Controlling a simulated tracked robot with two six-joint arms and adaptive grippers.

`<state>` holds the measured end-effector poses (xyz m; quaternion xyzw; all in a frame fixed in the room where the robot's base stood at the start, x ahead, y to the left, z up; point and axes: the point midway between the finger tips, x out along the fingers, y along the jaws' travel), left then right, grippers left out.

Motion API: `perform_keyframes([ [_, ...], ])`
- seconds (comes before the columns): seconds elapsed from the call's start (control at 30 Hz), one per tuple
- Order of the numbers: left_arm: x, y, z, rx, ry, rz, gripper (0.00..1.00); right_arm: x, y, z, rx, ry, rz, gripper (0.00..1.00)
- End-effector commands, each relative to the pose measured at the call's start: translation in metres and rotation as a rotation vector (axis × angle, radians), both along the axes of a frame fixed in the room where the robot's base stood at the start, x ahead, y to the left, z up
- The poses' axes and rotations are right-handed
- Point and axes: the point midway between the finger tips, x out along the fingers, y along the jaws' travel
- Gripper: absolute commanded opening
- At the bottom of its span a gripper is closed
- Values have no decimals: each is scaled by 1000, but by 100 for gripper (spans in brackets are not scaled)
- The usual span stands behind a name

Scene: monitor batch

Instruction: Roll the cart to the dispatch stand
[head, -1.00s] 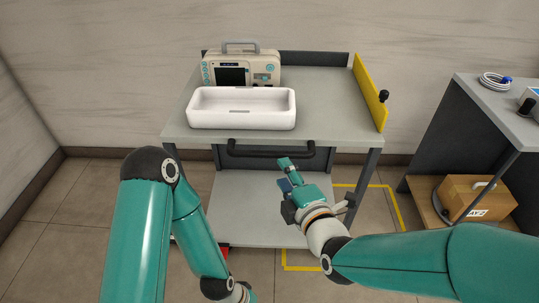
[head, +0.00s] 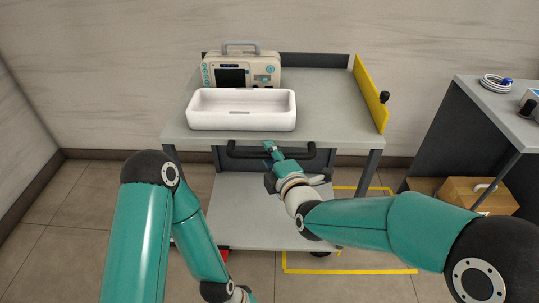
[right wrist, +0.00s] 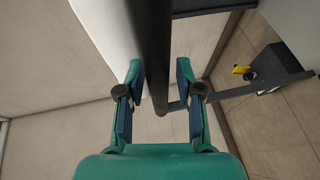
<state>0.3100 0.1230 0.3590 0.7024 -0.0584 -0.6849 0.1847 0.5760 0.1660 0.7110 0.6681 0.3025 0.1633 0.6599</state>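The grey cart (head: 325,105) stands against the back wall, with a lower shelf (head: 236,215) and a black handle bar (head: 240,154) along its front. My right gripper (head: 268,150) is at the middle of the handle. In the right wrist view, the dark bar (right wrist: 152,35) runs between its two fingers, which stand apart with gaps on both sides. My left arm hangs low in front of the cart's left side; its gripper is below the picture. A yellow floor outline (head: 350,271) shows under and right of the cart. I cannot tell which thing is the dispatch stand.
A beige monitor (head: 260,68) and a white tray (head: 242,122) sit on the cart top. A yellow panel (head: 369,93) with a black knob (head: 384,97) edges its right side. A dark-sided bench (head: 485,95) stands at right, with a cardboard box (head: 470,192) below.

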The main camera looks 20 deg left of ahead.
Motion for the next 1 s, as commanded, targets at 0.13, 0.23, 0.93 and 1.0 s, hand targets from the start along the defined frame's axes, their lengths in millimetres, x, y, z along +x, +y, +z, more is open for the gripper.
perform_keyframes([
  [0.13, 0, 0, 0, 0, 0, 0, 40, 0, 0, 0, 0, 0, 0, 5],
  [0.23, 0, 0, 0, 0, 0, 0, 40, 0, -1, 0, -1, 1, -1, 0],
  [0.93, 0, 0, -21, 0, 0, 0, 40, 12, -46, -7, -3, 5, -13, 0],
  [1.0, 0, 0, -28, 0, 0, 0, 40, 17, -61, -7, -4, 6, -15, 0],
])
